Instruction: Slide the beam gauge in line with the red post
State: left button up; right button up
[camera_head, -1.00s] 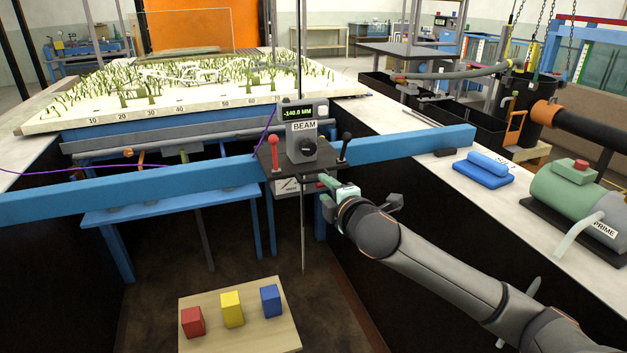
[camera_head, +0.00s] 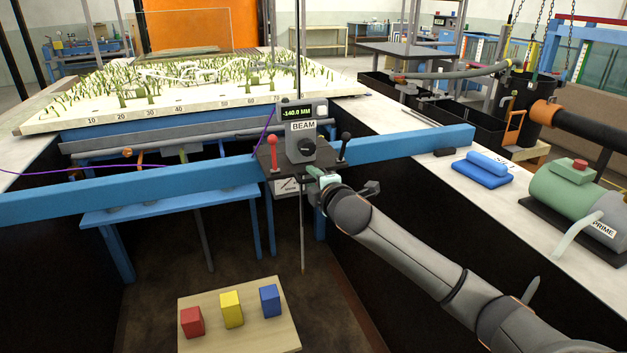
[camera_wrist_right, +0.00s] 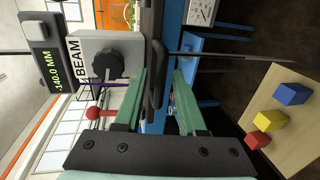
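The beam gauge (camera_head: 300,140) is a grey and black carriage on the blue beam (camera_head: 400,145), labelled BEAM, with a display reading -140.0 MM. In the right wrist view the gauge (camera_wrist_right: 105,58) is at upper left. A lever with a red knob (camera_head: 274,150) and one with a black knob (camera_head: 345,147) stand on it. I cannot make out a separate red post. My right gripper (camera_head: 314,176) is at the gauge's front lower edge. In the wrist view its green fingers (camera_wrist_right: 160,78) are apart, with a black handle bar (camera_wrist_right: 157,82) between them; contact is unclear. My left gripper is out of view.
Below the beam lies a board (camera_head: 240,335) with red, yellow and blue blocks. A planted model bed (camera_head: 190,85) is behind the beam. The right ledge holds a blue object (camera_head: 483,170) and a green pump (camera_head: 575,195). The space in front of the beam's left part is clear.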

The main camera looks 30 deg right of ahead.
grip_shut()
dwell(1.2)
